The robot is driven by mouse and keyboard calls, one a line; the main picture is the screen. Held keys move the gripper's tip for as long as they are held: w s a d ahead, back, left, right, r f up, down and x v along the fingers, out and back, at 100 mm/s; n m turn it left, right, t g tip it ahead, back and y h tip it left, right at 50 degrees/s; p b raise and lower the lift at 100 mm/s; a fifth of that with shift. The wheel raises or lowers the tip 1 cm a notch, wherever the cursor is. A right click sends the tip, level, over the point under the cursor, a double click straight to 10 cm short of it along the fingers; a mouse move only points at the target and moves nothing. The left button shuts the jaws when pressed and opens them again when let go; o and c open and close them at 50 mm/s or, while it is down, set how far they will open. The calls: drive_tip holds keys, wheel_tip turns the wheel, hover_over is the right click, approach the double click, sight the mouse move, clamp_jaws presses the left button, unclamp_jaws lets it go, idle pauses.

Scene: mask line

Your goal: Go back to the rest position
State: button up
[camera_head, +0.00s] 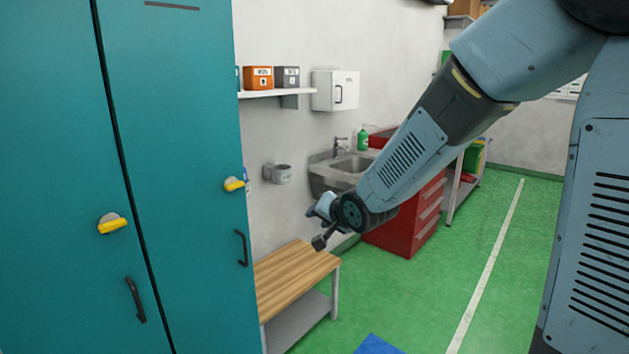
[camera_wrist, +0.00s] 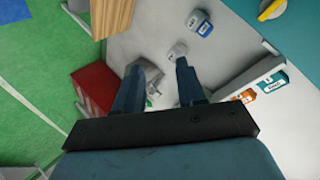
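My gripper (camera_head: 320,241) is at the end of my outstretched arm, in front of the sink and above the far end of the wooden bench, clear of both. In the wrist view my gripper (camera_wrist: 158,68) has its two dark fingers well apart. Nothing is held between them; only the wall and sink area show behind.
Teal lockers (camera_head: 175,180) with yellow knobs stand on the left. The wooden bench (camera_head: 290,275) is beside them. A sink (camera_head: 345,165) and red drawer cabinet (camera_head: 415,215) stand behind my arm. A shelf (camera_head: 280,93) holds boxes. Green floor (camera_head: 480,240) is free right of centre.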

drive_tip(key=s+d+r+n+g+h, duration=0.1)
drive_tip(key=s+d+r+h, duration=0.25)
drive_tip(key=s+d, duration=0.5)
drive_tip(key=s+d+r+n+g+h, duration=0.1)
drive_tip(key=s+d+r+g+h, duration=0.15)
drive_tip(key=s+d+r, duration=0.45)
drive_tip(key=s+d, duration=0.3)
drive_tip(key=s, duration=0.2)
drive_tip(key=s+d+f+n+g, duration=0.1)
drive_tip(key=s+d, duration=0.2)
drive_tip(key=s, duration=0.3)
drive_tip(key=shift+d+n, duration=0.3)
drive_tip(key=shift+d, duration=0.05)
